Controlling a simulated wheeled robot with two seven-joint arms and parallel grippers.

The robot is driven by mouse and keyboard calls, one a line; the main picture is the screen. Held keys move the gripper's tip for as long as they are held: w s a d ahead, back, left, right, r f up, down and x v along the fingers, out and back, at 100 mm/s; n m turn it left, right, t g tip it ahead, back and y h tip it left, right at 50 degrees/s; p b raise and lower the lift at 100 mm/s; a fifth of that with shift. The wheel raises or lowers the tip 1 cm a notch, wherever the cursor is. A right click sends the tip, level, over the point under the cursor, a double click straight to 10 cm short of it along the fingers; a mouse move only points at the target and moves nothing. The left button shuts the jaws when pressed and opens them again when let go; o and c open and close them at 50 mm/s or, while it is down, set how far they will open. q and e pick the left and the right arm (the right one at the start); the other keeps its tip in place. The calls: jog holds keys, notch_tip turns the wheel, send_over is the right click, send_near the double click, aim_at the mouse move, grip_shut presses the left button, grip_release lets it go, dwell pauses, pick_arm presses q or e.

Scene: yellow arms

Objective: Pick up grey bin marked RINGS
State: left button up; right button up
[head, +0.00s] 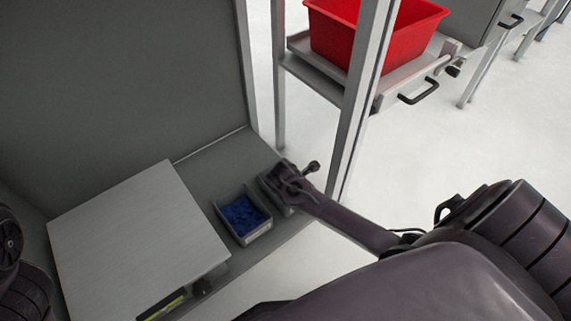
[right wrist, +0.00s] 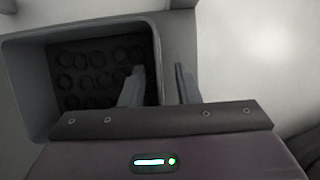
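The grey bin (right wrist: 22,85) fills the left of the right wrist view, with several dark rings (right wrist: 85,72) lying in it. In the head view the bin (head: 268,192) is mostly hidden under my right gripper (head: 298,172). In the right wrist view my right gripper (right wrist: 160,85) is open across the bin's right wall, one finger inside the bin and one outside. A gap shows between the fingers; contact with the wall cannot be told. No RINGS marking is readable. My left gripper is out of view; only parts of my left arm show at the left edge.
A grey bin with blue pieces (head: 243,216) stands just left of the rings bin on the shelf. A flat scale-like plate (head: 135,240) lies further left. A metal post (head: 358,95) rises on the right. A red crate (head: 335,40) sits on a cart behind it.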

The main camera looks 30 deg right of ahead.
jog(key=shift+f+p, duration=0.25)
jog(key=shift+p, duration=0.1)
dwell(0.5)
grip_shut()
